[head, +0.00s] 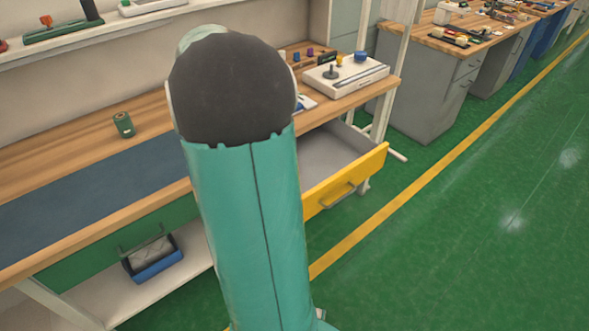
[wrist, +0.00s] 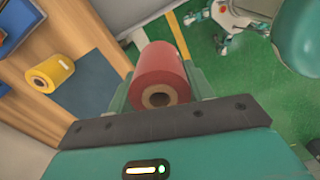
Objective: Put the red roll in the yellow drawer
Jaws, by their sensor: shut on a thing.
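The red roll (wrist: 163,70) is in the wrist view, held between the two fingers of my gripper (wrist: 163,88), with its hollow end facing the camera. My gripper is shut on it. In the head view my own arm covers the middle, and neither the gripper nor the red roll shows. The yellow drawer (head: 368,167) is pulled open under the right end of the workbench. The visible part of its grey inside looks empty; its left part is hidden behind my arm.
A green roll (head: 123,124) stands on the wooden workbench (head: 60,125). A yellow roll (wrist: 50,73) shows in the wrist view. A white device (head: 345,75) sits above the open drawer. A green drawer (head: 75,262) is shut at left. Green floor is clear at right.

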